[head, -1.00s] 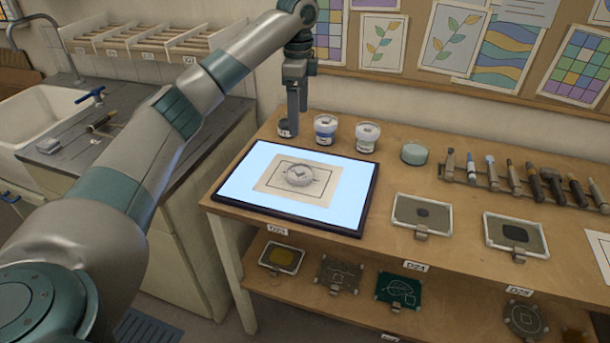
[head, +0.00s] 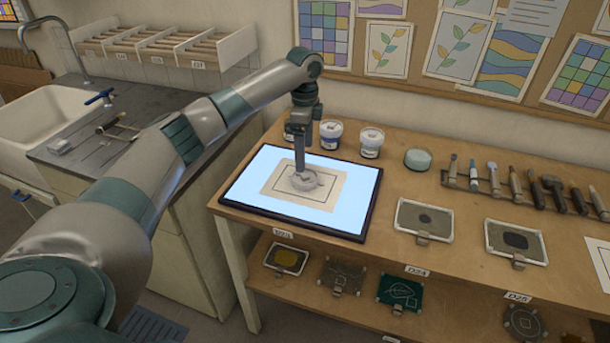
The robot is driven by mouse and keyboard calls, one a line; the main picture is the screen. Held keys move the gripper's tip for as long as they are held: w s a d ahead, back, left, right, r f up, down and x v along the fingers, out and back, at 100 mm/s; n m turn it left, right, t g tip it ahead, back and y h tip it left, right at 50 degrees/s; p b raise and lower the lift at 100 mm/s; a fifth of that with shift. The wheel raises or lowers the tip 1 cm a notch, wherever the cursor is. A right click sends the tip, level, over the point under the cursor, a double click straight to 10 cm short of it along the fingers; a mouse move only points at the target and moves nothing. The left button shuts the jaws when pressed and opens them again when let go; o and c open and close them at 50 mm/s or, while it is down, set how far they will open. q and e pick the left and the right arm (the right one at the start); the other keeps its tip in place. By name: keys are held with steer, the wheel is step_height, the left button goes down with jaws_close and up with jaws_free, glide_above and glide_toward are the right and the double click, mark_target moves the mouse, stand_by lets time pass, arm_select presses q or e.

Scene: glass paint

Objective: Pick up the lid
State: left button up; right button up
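A round, pale, translucent piece with a small raised knob, seemingly the lid (head: 308,184), lies on a beige sheet (head: 333,202) on the lit panel (head: 262,178). My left gripper (head: 299,174) points straight down over it, with the fingertips at its knob. The fingers overlap in this view and cover part of the lid, so I cannot tell whether they are apart or closed on it. The lid appears to rest on the sheet. My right gripper is out of view.
White jars (head: 371,141) stand behind the panel, one partly hidden by my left gripper. A teal round container (head: 418,159) and a rack of tools (head: 515,190) stand to the right. Two framed grey pads (head: 424,219) lie in front of them.

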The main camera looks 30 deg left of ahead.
mark_target(305, 175)
arm_select(q)
steer(key=shift+f, duration=1.4)
steer(key=shift+p, duration=0.35)
steer(key=shift+s+d+f+p, duration=0.15)
steer(key=shift+s+f+p, duration=0.05)
steer(key=shift+f+p, duration=0.4)
step_height(305, 175, down, 3)
steer(key=shift+s+d+p, duration=0.1)
steer(key=shift+p, duration=0.55)
steer(key=shift+f, duration=0.5)
